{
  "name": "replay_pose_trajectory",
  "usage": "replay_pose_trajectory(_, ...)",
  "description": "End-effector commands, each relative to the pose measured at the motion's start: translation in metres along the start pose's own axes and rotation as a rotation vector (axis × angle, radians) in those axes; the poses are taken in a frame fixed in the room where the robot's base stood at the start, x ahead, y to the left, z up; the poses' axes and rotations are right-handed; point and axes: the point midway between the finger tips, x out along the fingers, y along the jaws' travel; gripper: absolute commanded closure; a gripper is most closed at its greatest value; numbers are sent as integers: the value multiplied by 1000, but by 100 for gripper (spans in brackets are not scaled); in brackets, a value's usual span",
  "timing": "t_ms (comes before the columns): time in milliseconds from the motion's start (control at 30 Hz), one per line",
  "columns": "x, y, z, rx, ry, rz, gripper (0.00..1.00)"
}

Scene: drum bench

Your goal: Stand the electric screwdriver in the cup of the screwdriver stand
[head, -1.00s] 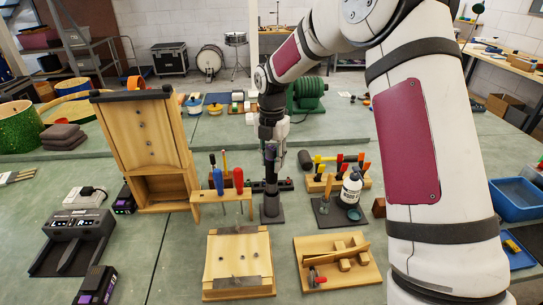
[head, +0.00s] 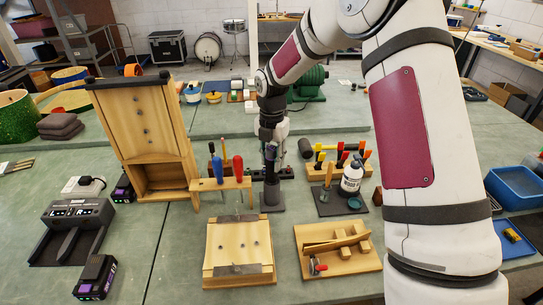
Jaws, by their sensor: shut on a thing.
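My gripper (head: 271,147) is in the middle of the head view, pointing down, at the end of my dark wrist. It is shut on the electric screwdriver (head: 270,158), a slim dark tool held upright and partly hidden by the fingers. The screwdriver stand (head: 271,198) is a dark cup on a flat dark base, on the green bench directly below the gripper. The screwdriver lines up with the cup in this view. I cannot tell whether its lower end is inside the cup or just above it.
A wooden rack (head: 222,184) with screwdrivers stands close left of the stand. A white bottle (head: 351,180) on a dark mat is at the right. Wooden jigs (head: 238,250) lie in front. A tall wooden frame (head: 140,125) is at the left, a battery charger (head: 75,222) nearer.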

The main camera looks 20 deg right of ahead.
Motion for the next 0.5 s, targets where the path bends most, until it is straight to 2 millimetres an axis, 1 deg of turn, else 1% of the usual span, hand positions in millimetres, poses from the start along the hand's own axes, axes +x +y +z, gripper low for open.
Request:
replay_pose_trajectory(300, 1, 0, 0, 0, -1, 1, 100)
replay_pose_trajectory(333, 1, 0, 0, 0, -1, 1, 68)
replay_pose_trajectory(367, 1, 0, 0, 0, -1, 1, 61)
replay_pose_trajectory(400, 1, 0, 0, 0, -1, 1, 52)
replay_pose_trajectory(433, 1, 0, 0, 0, -1, 1, 47)
replay_pose_trajectory(500, 1, 0, 0, 0, 0, 1, 47)
